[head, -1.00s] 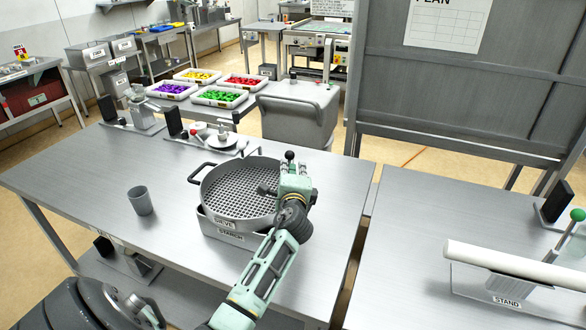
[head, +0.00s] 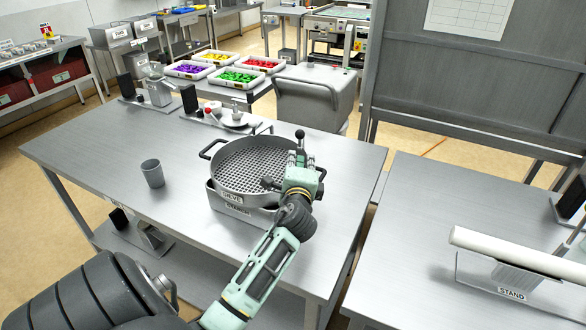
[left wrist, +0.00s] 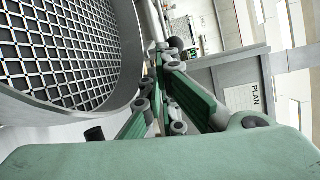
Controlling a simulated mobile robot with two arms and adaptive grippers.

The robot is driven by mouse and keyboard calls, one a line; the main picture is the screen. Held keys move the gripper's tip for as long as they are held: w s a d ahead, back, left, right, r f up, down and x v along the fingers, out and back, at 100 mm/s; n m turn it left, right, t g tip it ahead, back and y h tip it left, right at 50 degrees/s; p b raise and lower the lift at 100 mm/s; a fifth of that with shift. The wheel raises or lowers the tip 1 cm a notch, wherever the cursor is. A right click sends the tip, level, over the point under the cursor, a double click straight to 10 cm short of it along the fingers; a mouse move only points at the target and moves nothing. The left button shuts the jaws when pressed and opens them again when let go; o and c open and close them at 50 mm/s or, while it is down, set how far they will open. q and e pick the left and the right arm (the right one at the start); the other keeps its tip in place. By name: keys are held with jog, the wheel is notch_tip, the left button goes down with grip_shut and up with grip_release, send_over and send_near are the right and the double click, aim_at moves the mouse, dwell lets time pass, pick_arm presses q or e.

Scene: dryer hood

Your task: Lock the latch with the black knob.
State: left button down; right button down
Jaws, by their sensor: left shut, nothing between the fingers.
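The latch's black knob (head: 299,134) sits on top of a short grey post at the far right of a round sieve (head: 262,198). In the left wrist view a dark round knob (left wrist: 176,43) shows just beyond the fingertips. My left gripper (head: 296,156) is shut and empty, with its fingertips close to the knob's post on the near side. I cannot tell whether they touch it. The fingers (left wrist: 160,72) come together in the left wrist view. The latch's lower part is hidden behind the gripper. My right gripper is not in view.
The sieve rests on a box (head: 222,205) on a steel table (head: 110,160). A grey cup (head: 152,173) stands to its left. A small device with a white dish (head: 235,118) stands behind. At right, a second table holds a white tube (head: 510,252) on a stand.

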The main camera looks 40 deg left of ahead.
pick_arm(q)
jog(key=shift+s+d+r, duration=0.1)
jog(key=shift+s+d, duration=0.2)
jog(key=shift+s, duration=0.3)
jog(key=shift+s+d+r, duration=0.1)
jog(key=shift+s+d, duration=0.15)
jog(key=shift+s, duration=0.35)
jog(key=shift+s+d, duration=0.1)
jog(key=shift+s, duration=0.55)
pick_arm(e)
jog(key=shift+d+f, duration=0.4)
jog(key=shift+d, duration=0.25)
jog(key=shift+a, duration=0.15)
